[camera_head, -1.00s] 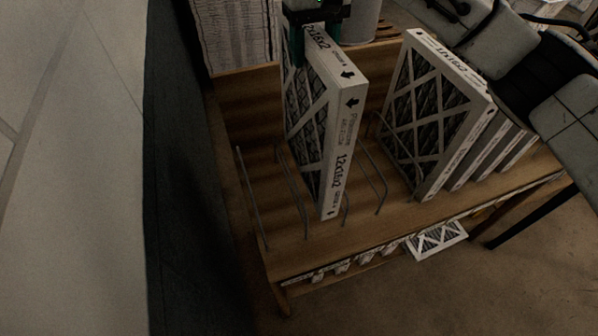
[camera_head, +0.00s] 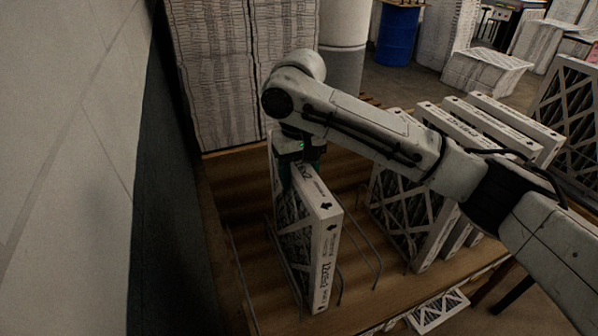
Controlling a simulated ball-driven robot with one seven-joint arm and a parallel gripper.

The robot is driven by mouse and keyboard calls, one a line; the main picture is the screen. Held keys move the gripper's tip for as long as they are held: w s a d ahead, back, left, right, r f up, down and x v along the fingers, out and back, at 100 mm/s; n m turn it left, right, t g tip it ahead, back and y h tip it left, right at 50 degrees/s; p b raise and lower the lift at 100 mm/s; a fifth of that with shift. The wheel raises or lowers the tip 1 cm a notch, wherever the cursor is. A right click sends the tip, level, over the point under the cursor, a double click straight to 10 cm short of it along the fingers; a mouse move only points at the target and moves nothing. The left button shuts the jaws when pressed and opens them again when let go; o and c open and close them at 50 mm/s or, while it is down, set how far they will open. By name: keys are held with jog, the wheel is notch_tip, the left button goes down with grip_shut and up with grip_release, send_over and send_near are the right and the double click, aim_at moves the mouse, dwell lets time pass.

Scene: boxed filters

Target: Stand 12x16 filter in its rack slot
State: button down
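The 12x16 filter (camera_head: 328,254), a white-framed panel with dark pleats and "12x16x2" printed on its edge, stands upright on the wooden rack (camera_head: 217,184) in the middle of the head view. Thin wire dividers rise on both sides of it. My gripper (camera_head: 298,168) is at the filter's top edge, with its green-tinted fingers on either side of the frame. It looks shut on the filter. The filter's bottom seems to be at the rack board between two wires, but I cannot tell whether it touches.
Several other filters (camera_head: 405,215) stand in the rack to the right, under my arm. Empty wire slots (camera_head: 244,275) lie left of the held filter. A small filter (camera_head: 437,310) lies below the rack at the front.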

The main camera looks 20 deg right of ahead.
jog(key=shift+c, duration=2.1)
grip_release()
jog(key=shift+f, duration=0.1)
notch_tip(320, 180, up, 12)
jog(key=shift+r+b, duration=0.15)
jog(key=shift+b, duration=0.15)
